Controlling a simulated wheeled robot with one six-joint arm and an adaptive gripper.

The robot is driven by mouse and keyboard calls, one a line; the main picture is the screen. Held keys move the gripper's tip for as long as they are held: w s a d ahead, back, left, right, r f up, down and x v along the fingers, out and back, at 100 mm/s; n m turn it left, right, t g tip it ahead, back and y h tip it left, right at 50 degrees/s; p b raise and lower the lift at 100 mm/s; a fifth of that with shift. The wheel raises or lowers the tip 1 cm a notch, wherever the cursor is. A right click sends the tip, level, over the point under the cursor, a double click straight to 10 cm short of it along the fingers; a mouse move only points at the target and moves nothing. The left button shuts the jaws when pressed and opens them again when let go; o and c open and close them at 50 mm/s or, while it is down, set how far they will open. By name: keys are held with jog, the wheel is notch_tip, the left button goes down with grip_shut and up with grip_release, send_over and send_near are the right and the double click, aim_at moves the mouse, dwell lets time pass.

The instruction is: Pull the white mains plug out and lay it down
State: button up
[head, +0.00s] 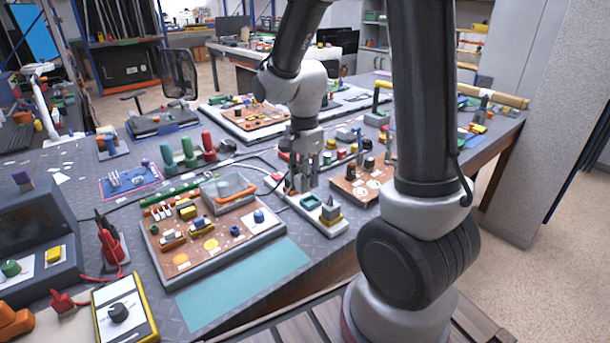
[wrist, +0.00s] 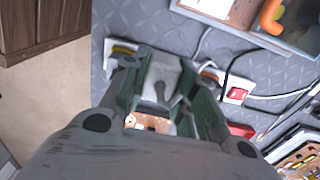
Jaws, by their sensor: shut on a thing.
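A white power strip (head: 341,228) lies on the grey bench, with a red switch (head: 278,177) at its far end, also seen in the wrist view (wrist: 237,93). My gripper (head: 302,186) points down over the strip's middle. In the wrist view its two fingers (wrist: 160,92) are shut on the pale grey-white plug (wrist: 160,73), which shows between them. Its lower part is hidden, so I cannot tell whether its pins are in the socket. A yellow-and-black plug (head: 331,213) sits on the strip's near end, beside a teal socket (head: 311,201).
A component board (head: 215,222) with a clear box stands left of the strip. A brown board (head: 357,185) lies to its right. A bare teal mat (head: 245,283) lies in front. Cables run behind the gripper. Red and green screwdrivers (head: 189,152) stand further back.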

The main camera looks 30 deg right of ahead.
jog(key=shift+s+a+f, duration=0.5)
jog(key=shift+s+a, duration=0.25)
jog(key=shift+a, duration=0.15)
jog(key=shift+s+a+f, duration=0.5)
jog(key=shift+s+a, duration=0.25)
jog(key=shift+a, duration=0.1)
jog(key=s+a+f, duration=0.2)
jog(key=s+a, duration=0.1)
jog(key=shift+s+a, duration=0.1)
jog(key=shift+a, duration=0.2)
